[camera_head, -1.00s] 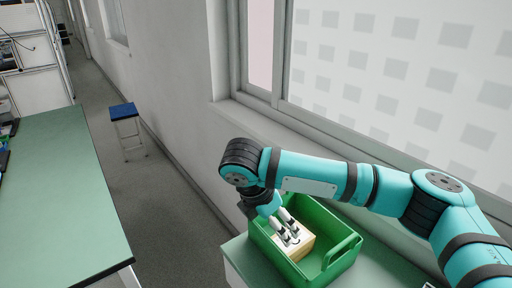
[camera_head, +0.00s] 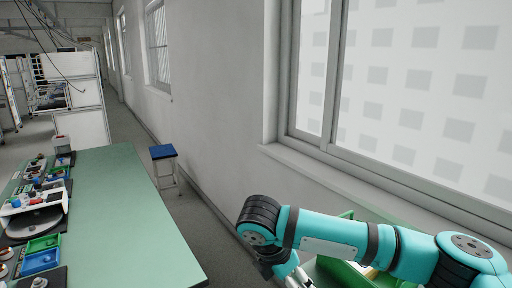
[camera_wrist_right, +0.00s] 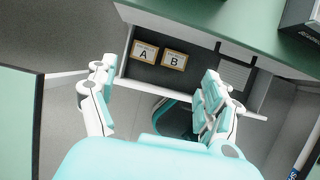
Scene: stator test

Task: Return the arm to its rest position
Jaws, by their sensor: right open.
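My right arm (camera_head: 335,234), teal with black joints, reaches in from the right in the head view. My right gripper (camera_head: 297,277) hangs from its end at the bottom edge, and its fingertips are cut off there. In the right wrist view, the right gripper (camera_wrist_right: 158,75) is open, its two white fingers wide apart. Nothing is between the fingers. A green bin (camera_head: 335,270) stands behind the arm and is mostly hidden. A pale piece shows in the bin, largely covered by the arm. My left gripper is not in view.
A long green table (camera_head: 135,215) with several parts and trays stands at left. A blue stool (camera_head: 163,152) stands by the wall. The wrist view shows cards A (camera_wrist_right: 144,54) and B (camera_wrist_right: 174,61) on a dark surface and a green tabletop (camera_wrist_right: 215,20).

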